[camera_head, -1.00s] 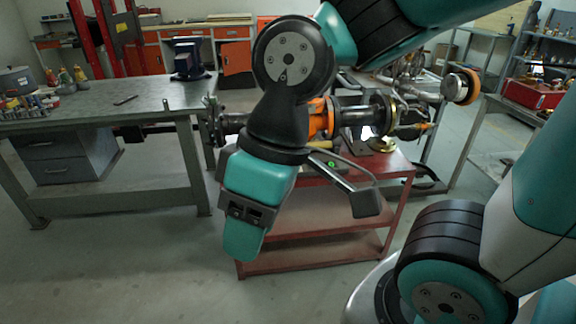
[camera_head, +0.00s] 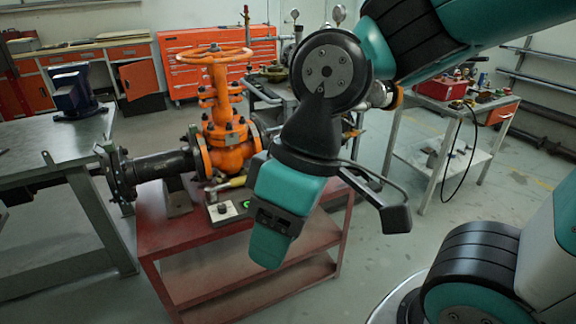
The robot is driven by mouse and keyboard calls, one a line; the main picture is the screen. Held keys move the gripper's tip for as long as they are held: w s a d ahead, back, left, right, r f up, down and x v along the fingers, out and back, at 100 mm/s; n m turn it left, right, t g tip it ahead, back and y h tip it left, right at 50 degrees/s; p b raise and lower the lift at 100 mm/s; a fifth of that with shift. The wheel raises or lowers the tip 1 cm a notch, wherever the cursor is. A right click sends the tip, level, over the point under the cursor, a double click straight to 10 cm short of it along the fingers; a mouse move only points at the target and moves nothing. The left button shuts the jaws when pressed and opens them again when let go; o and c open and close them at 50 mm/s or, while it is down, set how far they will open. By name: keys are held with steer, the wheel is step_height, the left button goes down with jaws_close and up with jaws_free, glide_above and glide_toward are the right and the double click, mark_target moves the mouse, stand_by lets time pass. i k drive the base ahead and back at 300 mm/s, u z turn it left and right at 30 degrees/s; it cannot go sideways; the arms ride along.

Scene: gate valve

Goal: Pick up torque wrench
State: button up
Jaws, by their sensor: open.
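I cannot clearly make out a torque wrench. A tool with a yellowish handle (camera_head: 230,184) lies on the red cart at the foot of the orange valve; its kind is unclear. My gripper (camera_head: 268,247) is at the lower end of my teal and black arm, in front of the cart's right part. It is open, though its fingers are hard to make out and I see nothing held. My arm hides the right part of the valve pipe and some of the cart top.
The orange gate valve (camera_head: 228,140) with its handwheel and dark pipe (camera_head: 157,166) stands over the red cart (camera_head: 160,232). A control box (camera_head: 225,211) lies on the cart. A grey workbench (camera_head: 45,140) is at left, a grey trolley (camera_head: 445,105) at right. Floor shows between them.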

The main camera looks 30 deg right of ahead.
mark_target(211, 190)
steer(key=z, duration=0.4)
steer(key=i, duration=1.1)
steer(key=u, duration=0.2)
